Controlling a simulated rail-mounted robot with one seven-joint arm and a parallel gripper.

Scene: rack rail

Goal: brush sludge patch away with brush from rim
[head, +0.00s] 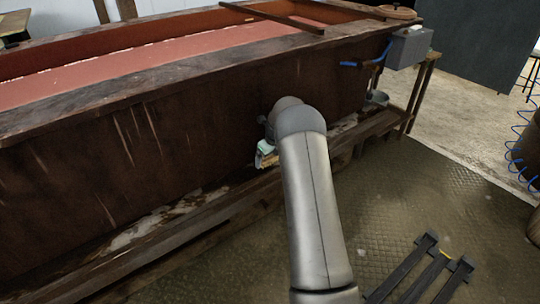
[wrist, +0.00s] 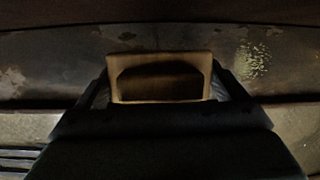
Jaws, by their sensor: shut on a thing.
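My gripper (wrist: 160,84) is shut on a pale wooden block-like piece, which I take to be the brush (wrist: 160,60). The brush sits between the two dark fingers, and its bristles cannot be made out. In the head view my gripper (head: 266,148) is low against the tank's front side, mostly hidden behind my wrist, with a small pale part of the brush (head: 265,160) showing below. A speckled yellowish patch (wrist: 252,59), perhaps the sludge patch, lies on the dark surface right of the brush and apart from it in the wrist view.
The long brown tank (head: 75,180) holds reddish liquid (head: 150,68). A wooden ledge (head: 190,218) with pale worn patches runs along its foot. A grey box (head: 409,47) with a blue handle is at the far end.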

